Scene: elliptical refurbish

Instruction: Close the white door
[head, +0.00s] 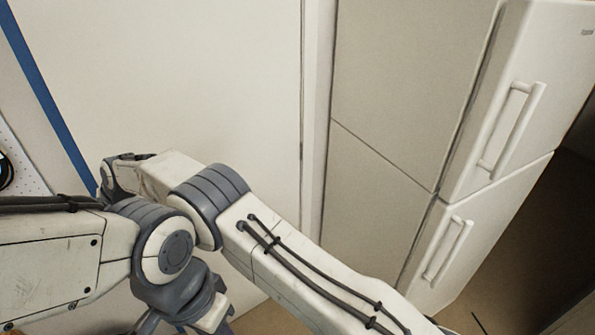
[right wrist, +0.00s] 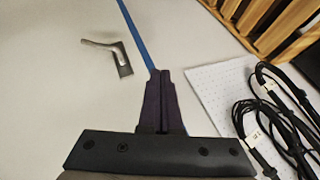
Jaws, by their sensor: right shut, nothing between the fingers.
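The white door (head: 190,70) is a large plain pale panel filling the left and middle of the head view. A blue strip (head: 40,80) runs along its left side, and a dark hinge line shows at its right. In the right wrist view a metal lever handle (right wrist: 122,62) sits on the white door surface (right wrist: 60,80), left of the blue strip. My right gripper (right wrist: 162,75) is shut and empty, its tips overlapping the lower end of that strip; contact cannot be told. In the head view my arms hide the door's lower part, and my left gripper does not show.
A white fridge (head: 400,80) with two handled doors stands at the right. Dark floor (head: 500,270) is open in front of it. In the right wrist view, a perforated board (right wrist: 205,85) with black cables (right wrist: 285,125) and a wooden slatted rack (right wrist: 285,25) are at the right.

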